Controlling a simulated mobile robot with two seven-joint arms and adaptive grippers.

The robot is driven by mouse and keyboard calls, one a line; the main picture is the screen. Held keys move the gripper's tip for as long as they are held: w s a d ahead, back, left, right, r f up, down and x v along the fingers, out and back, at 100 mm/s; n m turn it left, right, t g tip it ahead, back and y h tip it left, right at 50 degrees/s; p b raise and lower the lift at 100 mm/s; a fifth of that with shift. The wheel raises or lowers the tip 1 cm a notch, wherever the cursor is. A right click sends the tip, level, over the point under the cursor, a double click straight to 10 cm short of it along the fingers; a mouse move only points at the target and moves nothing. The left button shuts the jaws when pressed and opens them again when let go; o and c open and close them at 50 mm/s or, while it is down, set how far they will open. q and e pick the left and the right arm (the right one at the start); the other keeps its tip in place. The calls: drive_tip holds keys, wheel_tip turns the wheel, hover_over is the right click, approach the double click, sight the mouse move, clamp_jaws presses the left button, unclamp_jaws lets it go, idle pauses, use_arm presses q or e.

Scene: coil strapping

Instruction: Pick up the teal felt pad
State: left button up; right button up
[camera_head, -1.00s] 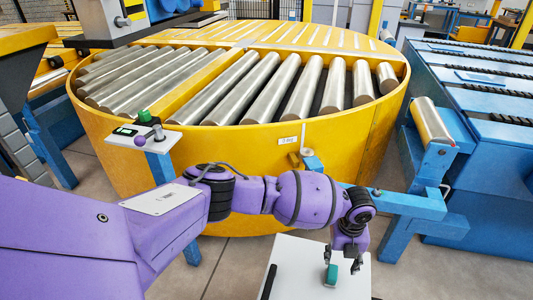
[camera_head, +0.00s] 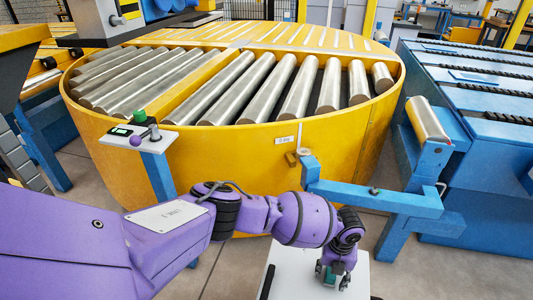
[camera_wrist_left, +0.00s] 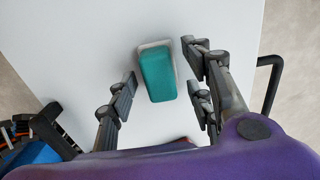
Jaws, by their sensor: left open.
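The teal felt pad (camera_wrist_left: 157,74) is a small block with a pale grey edge, lying on the white tabletop (camera_wrist_left: 110,45). In the head view the pad (camera_head: 328,274) shows between the fingers of my left gripper (camera_head: 331,278). In the left wrist view my left gripper (camera_wrist_left: 162,98) is open, with its fingers on either side of the pad. The fingers appear apart from the pad, with a gap on both sides. My right gripper is not in view.
A black handle (camera_head: 267,282) is at the white table's left edge, and another dark handle (camera_wrist_left: 268,85) shows in the wrist view. A large yellow roller turntable (camera_head: 225,150) and a blue frame arm (camera_head: 375,198) stand behind my arm. The tabletop around the pad is clear.

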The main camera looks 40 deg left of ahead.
use_arm(q)
drive_tip(key=shift+w+r, duration=0.1)
drive_tip(key=shift+r, duration=0.05)
drive_tip(key=shift+c, duration=0.4)
drive_tip(key=c, duration=1.1)
clamp_jaws()
drive_tip(key=shift+w+r, duration=0.1)
drive_tip(key=shift+r, duration=0.35)
wheel_tip(320, 180, up, 3)
drive_tip(key=shift+f+p, duration=0.15)
drive_tip(key=shift+p, duration=0.2)
drive_tip(key=s+r+p, duration=0.1)
drive_tip(key=s+r, duration=0.3)
drive_tip(key=s, duration=0.3)
drive_tip(key=s+a+r+p, duration=0.1)
drive_tip(key=s+r+p, duration=0.1)
drive_tip(key=s+r, duration=0.3)
drive_tip(key=shift+s+a+r, duration=0.25)
drive_tip(key=shift+s+a, duration=0.05)
drive_tip(key=shift+s, duration=0.75)
